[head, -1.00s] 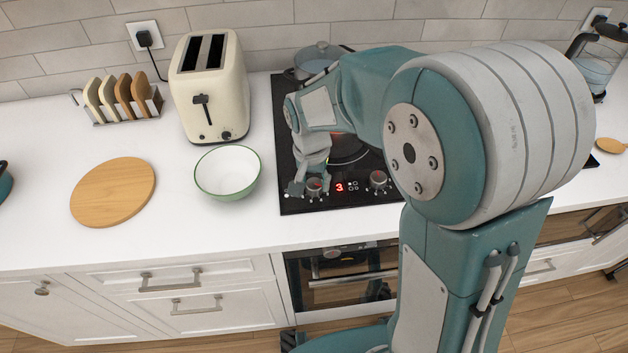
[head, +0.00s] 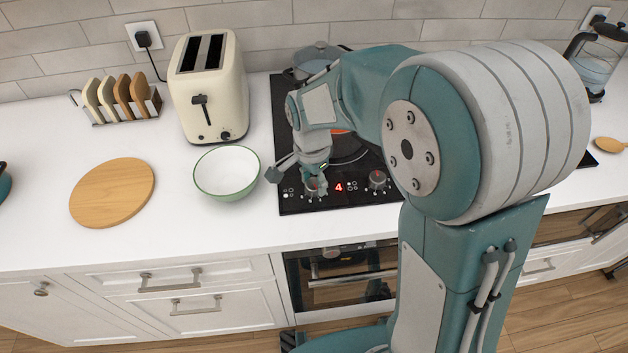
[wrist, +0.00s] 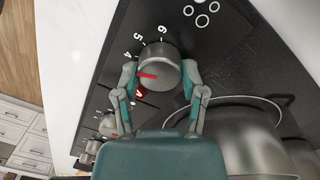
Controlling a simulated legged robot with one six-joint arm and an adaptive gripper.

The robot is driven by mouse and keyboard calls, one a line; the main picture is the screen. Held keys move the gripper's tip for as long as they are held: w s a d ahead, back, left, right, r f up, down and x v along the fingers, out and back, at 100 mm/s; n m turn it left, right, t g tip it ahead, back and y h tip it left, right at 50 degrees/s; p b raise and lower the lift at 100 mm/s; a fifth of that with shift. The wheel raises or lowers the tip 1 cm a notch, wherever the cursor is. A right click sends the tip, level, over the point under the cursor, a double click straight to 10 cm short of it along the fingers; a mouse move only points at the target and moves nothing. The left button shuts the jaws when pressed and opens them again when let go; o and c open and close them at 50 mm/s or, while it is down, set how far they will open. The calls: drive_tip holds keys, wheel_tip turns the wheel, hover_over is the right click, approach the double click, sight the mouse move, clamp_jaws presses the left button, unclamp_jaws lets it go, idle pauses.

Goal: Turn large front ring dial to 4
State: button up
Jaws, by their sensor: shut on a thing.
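The left dial (head: 315,187) is a metal knob on the front strip of the black cooktop. In the wrist view the dial (wrist: 160,68) has a red pointer aimed left, just below a printed 4, with 5 and 6 above. My gripper (wrist: 158,80) is shut on the dial, one finger on each side. In the head view my gripper (head: 302,174) is over the dial and partly covers it. The red display (head: 338,187) beside it reads 4. In the wrist view the left finger partly hides the area below the pointer.
A second knob (head: 377,180) stands to the right on the cooktop (head: 300,206). A pot (wrist: 245,135) is close behind my gripper. A white bowl (head: 227,172) with a green rim sits just left of the cooktop, near an outer gripper part.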

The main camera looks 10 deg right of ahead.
sight(310, 181)
idle(0.3)
drive_tip(key=o, duration=1.2)
drive_tip(key=shift+a, duration=0.15)
drive_tip(key=shift+c, duration=0.2)
drive_tip(key=shift+w+r, duration=0.1)
wheel_tip(310, 181, up, 12)
drive_tip(key=shift+w+a+f, duration=0.2)
drive_tip(key=shift+w+a, duration=0.05)
drive_tip(key=s+d+r+n+t, duration=0.1)
drive_tip(key=s+d+n+t, duration=0.2)
drive_tip(key=s, duration=0.5)
drive_tip(key=s+d+r+n+t, duration=0.2)
drive_tip(key=s+d+n+t, duration=0.1)
drive_tip(key=s+d+n, duration=0.3)
drive_tip(key=s+n, duration=0.2)
drive_tip(key=s, duration=0.1)
drive_tip(key=shift+s+d, duration=0.3)
